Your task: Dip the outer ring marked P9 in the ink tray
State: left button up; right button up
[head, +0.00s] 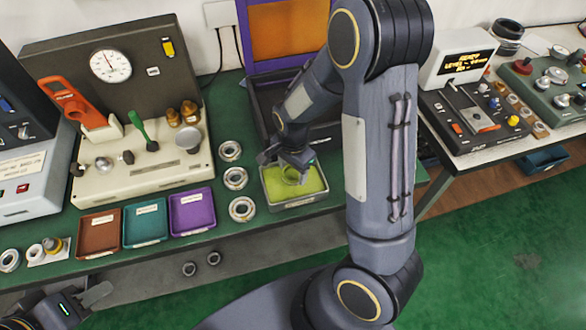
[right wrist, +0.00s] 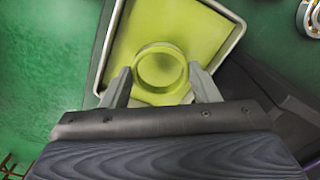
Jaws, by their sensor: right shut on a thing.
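The ink tray (head: 296,203) is a shallow metal tray with yellow-green ink, on the bench right of the ring column. My right gripper (head: 294,168) reaches down over it. In the right wrist view its fingers (right wrist: 160,84) are shut on the outer ring (right wrist: 160,68), one at each side. The ring lies flat within the tray (right wrist: 235,30) and looks the same yellow-green as the ink. I cannot read a P9 mark on it. How deep it sits is unclear. My left gripper (head: 92,296) is at the lower left, below the bench edge; its opening is not clear.
Several bearing rings (head: 242,209) stand in a column left of the tray. Brown (head: 99,233), teal (head: 145,222) and purple (head: 192,211) bins sit further left. A cream fixture (head: 150,165) with a dial gauge is behind them. A purple-framed case (head: 285,40) stands behind the tray.

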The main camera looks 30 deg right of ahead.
jog(key=shift+r+p, duration=1.25)
jog(key=shift+r, duration=0.6)
